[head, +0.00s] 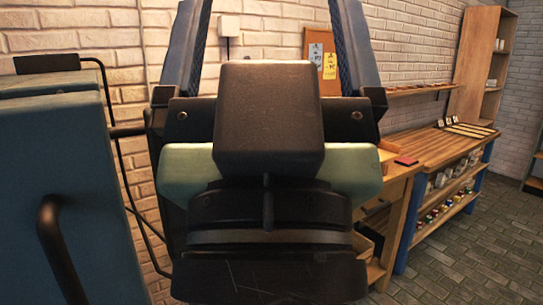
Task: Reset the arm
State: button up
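My gripper (273,15) fills the middle of the head view, very close to the camera, with its fingers pointing up. The two blue-grey fingers stand wide apart, and their tips run to or past the top edge. Nothing shows held between them; the wall behind is seen through the gap. The black wrist housing hides much of the middle of the room. No plate or paint tool can be made out.
A wooden workbench (463,146) with blue legs and lower shelves of small colourful jars stands at the right. A tall wooden shelf (474,60) stands behind it. A white brick wall (420,50) runs behind. Tiled floor (480,250) is open at the lower right.

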notch_tip(320, 180, up, 15)
jog(key=p, duration=1.3)
jog(key=shift+r, duration=0.15)
jog(key=shift+w, duration=0.1)
